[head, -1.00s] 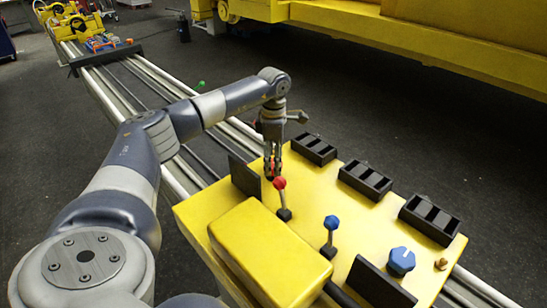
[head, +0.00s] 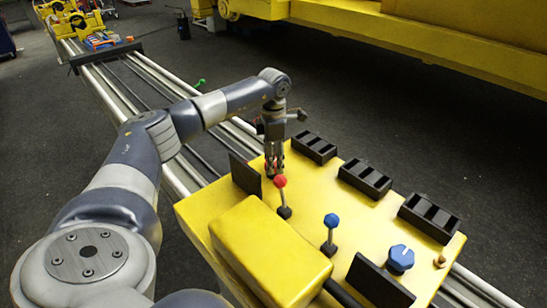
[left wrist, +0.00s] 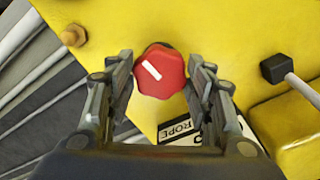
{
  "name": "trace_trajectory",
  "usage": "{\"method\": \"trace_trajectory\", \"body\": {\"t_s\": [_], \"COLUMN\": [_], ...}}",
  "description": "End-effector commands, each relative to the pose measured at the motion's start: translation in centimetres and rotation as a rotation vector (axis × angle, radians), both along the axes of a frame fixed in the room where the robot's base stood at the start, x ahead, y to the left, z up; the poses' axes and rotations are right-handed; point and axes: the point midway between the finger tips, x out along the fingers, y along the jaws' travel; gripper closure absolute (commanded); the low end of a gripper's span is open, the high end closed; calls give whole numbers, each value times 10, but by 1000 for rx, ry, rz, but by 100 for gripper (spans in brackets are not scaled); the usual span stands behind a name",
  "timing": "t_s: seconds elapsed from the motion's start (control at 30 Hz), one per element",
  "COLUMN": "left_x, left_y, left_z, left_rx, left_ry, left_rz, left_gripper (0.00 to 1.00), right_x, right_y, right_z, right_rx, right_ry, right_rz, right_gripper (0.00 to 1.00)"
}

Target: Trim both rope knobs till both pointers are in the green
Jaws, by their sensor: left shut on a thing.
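The red rope knob (left wrist: 160,73), with a white line on its top slanting to the upper left, sits on the yellow console (head: 232,205). My left gripper (left wrist: 160,82) points down, its fingers shut on the red knob from both sides. In the head view the left gripper (head: 273,170) hides most of that knob. The blue knob (head: 401,259) stands free near the console's right end. A label reading ROPE (left wrist: 178,129) is partly covered by a finger. No pointer or green band can be made out. My right gripper is out of view.
A red-topped lever (head: 280,182) stands close to the left gripper, and a blue-topped lever (head: 331,221) further right. Upright black panels (head: 245,176) (head: 378,284) and several black blocks (head: 365,179) sit on the console. Rails (head: 115,90) run away behind it.

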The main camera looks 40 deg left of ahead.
Motion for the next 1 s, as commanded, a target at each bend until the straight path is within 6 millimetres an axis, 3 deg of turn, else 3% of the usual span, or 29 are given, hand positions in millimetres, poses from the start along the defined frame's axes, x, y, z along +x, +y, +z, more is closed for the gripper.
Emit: {"method": "trace_trajectory", "body": {"t_s": [0.2, 0.57, 0.6, 0.67, 1.0], "left_x": [0, 1, 1, 1, 0], "left_y": [0, 0, 0, 0, 0], "left_z": [1, 1, 1, 1, 1], "left_rx": [0, 0, 0, 0, 0], "left_ry": [-1, -3, -3, -3, -1], "left_rz": [145, 165, 165, 165, 163], "left_gripper": [76, 76, 43, 31, 31], "right_x": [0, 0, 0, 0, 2], "right_y": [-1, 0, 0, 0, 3], "right_z": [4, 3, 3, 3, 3], "right_rx": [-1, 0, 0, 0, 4], "right_ry": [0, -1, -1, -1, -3], "right_rz": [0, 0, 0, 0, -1], "right_gripper": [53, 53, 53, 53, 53]}}
